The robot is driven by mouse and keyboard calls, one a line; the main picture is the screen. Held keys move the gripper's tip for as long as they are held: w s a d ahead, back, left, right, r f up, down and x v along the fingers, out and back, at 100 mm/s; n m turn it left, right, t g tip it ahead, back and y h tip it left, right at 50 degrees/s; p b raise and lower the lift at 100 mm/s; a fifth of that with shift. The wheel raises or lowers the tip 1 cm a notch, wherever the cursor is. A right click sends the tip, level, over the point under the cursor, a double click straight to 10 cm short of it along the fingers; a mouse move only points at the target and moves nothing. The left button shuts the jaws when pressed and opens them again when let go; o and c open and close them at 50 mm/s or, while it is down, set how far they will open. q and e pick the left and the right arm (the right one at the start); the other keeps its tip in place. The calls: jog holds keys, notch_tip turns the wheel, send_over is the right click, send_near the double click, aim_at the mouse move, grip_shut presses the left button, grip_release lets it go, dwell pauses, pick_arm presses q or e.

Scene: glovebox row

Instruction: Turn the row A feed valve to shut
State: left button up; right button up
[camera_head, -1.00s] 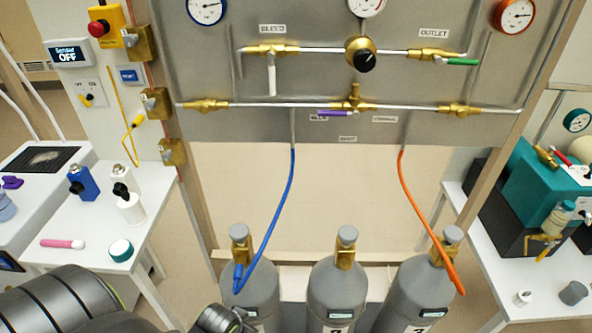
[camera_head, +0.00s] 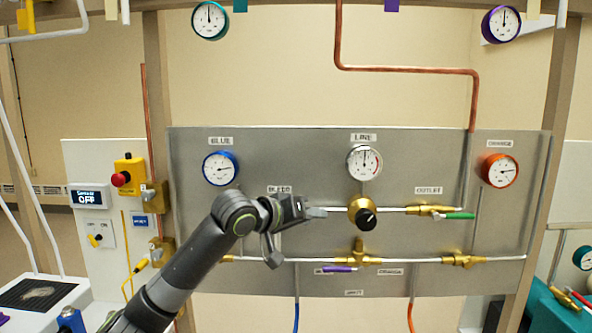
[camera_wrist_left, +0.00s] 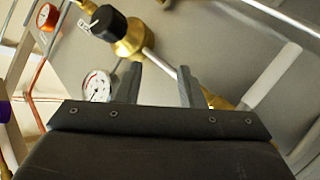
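No valve in view carries a readable row A label, so I cannot tell which is the feed valve. On the grey panel (camera_head: 300,180), the outlet valve has a green lever (camera_head: 460,216) lying along its pipe. Below, a purple lever (camera_head: 340,269) lies about level under the lower pipe. A brass regulator with a black knob (camera_head: 366,218) sits in the middle. My left gripper (camera_head: 316,212) is at the upper pipe, left of the regulator, hiding most of the bleed valve. In the left wrist view its fingers (camera_wrist_left: 158,82) are apart and empty, with the pipe behind them.
A blue gauge (camera_head: 220,168), a white line gauge (camera_head: 365,162) and an orange gauge (camera_head: 498,170) stand out from the panel. A red emergency button (camera_head: 120,179) is at left. Copper pipe (camera_head: 405,70) runs above. Gripper-to-pipe clearance is unclear.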

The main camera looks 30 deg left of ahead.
pick_arm(q)
jog(key=s+a+r+n+t+h, duration=0.1)
jog(key=s+a+r+t, duration=0.1)
jog(key=r, duration=0.9)
jog(key=s+a+r+n+t, duration=0.1)
jog(key=r, duration=1)
jog(key=s+a+r+n+t+h, duration=0.2)
jog(key=s+r, duration=0.5)
jog(key=r, duration=0.4)
jog(key=s+a+r+n+t+h, duration=0.1)
jog(key=s+a+r+t, duration=0.15)
jog(key=s+r, duration=0.6)
jog(key=shift+a+r+p+x, duration=0.15)
jog(key=shift+p+x, duration=2.6)
jog(key=shift+x, duration=2.15)
jog(key=shift+a+r+p+x, duration=0.1)
jog(key=shift+p+x, duration=2.65)
jog(key=shift+x, duration=2.15)
jog(key=shift+s, duration=0.1)
grip_shut()
